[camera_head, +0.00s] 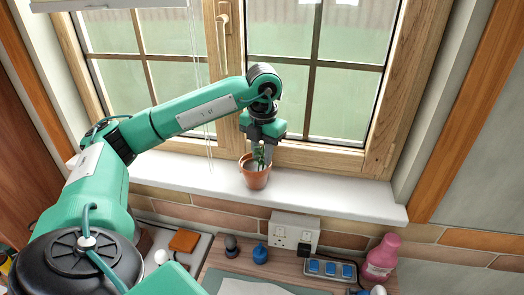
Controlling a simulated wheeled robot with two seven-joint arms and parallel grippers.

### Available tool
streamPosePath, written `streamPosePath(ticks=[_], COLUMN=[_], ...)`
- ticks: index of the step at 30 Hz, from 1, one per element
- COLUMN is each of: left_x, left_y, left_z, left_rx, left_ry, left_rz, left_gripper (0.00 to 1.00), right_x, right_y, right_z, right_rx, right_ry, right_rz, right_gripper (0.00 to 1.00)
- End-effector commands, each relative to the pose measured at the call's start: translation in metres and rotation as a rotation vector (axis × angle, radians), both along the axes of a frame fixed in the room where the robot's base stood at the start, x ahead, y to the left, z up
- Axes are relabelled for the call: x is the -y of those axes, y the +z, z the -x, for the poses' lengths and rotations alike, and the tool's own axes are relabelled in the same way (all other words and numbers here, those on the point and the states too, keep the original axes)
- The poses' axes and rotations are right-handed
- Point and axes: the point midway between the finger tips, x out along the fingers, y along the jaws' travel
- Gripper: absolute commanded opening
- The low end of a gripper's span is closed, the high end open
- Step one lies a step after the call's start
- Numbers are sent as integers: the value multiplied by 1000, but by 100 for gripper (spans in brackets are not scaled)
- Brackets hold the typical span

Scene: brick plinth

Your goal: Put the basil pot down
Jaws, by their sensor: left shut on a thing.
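The basil pot (256,178) is a small terracotta pot with a green plant. It is upright at the white window sill (330,194), near the sill's front edge. I cannot tell for sure whether its base touches the sill. My left gripper (264,150) points down from above and is shut on the pot, at its rim beside the plant. The gripper and the plant partly hide each other. My right gripper is not in view.
The sill is clear to the right and left of the pot. The wooden window frame (325,157) stands close behind. Below are a wall socket (295,233), a pink bottle (381,258) and a tray with blue items (331,269) on the counter. A thin cord hangs left of the pot.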

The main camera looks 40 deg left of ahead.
Motion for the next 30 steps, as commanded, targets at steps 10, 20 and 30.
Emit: streamPosePath(ticks=[10,20,30], left_x=[0,0,1], left_y=[-1,17,68], left_z=[0,-1,-1], left_rx=[0,4,4], left_ry=[0,1,1], left_rz=[0,1,0], left_gripper=[47,47,47], right_x=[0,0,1], right_y=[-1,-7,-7], right_z=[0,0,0], right_rx=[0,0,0], right_ry=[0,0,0], right_rz=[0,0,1], right_gripper=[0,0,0])
